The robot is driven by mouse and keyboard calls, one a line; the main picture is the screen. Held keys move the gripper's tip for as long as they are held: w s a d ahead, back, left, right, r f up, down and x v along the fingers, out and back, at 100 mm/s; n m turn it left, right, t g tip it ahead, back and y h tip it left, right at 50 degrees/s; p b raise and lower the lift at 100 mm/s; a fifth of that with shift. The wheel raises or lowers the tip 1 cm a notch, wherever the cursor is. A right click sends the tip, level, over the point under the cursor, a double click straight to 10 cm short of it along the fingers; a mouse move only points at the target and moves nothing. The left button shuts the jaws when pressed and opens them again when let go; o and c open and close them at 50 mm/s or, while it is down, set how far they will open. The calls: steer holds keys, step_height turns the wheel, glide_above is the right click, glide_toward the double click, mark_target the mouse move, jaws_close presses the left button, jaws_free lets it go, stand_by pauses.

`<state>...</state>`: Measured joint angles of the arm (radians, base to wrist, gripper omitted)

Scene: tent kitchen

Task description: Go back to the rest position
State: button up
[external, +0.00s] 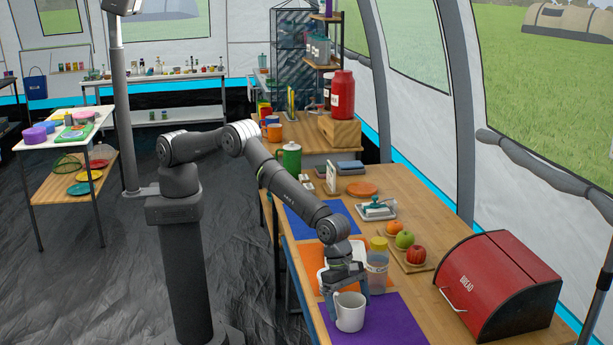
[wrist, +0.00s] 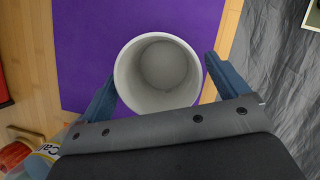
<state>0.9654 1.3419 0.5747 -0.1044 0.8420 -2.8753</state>
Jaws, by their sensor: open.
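My gripper (external: 348,292) is low over the near part of the wooden table, at a white mug (external: 350,313). The mug stands upright on a purple mat (external: 388,322). In the wrist view my gripper (wrist: 160,85) has its two blue fingers spread, one on each side of the mug (wrist: 121,80). The mug looks empty inside.
A jar with a yellow lid (external: 377,262) stands close behind my gripper. An orange mat with a white tray (external: 322,280) is beside it. Fruit on small boards (external: 413,266) and a red bread box (external: 497,285) are to the right.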

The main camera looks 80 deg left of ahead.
steer(key=shift+w+d+f, duration=0.1)
steer(key=shift+d+f, duration=0.1)
steer(key=shift+f, duration=0.4)
steer(key=shift+r, duration=0.1)
steer(key=shift+r, duration=0.1)
steer(key=v, duration=1.1)
steer(key=shift+r, duration=0.2)
steer(key=shift+a+f, duration=0.1)
steer(key=shift+a, duration=0.05)
steer(key=x, duration=1.1)
steer(key=shift+f, duration=0.3)
step_height(320, 180, up, 23)
steer(key=w+a+n, duration=0.1)
steer(key=w+a, duration=1)
steer(key=a, duration=0.4)
steer(key=w+a+r+n+t, duration=0.1)
steer(key=w+a, duration=1.1)
steer(key=a, duration=0.3)
steer(key=shift+w+a+n, duration=0.3)
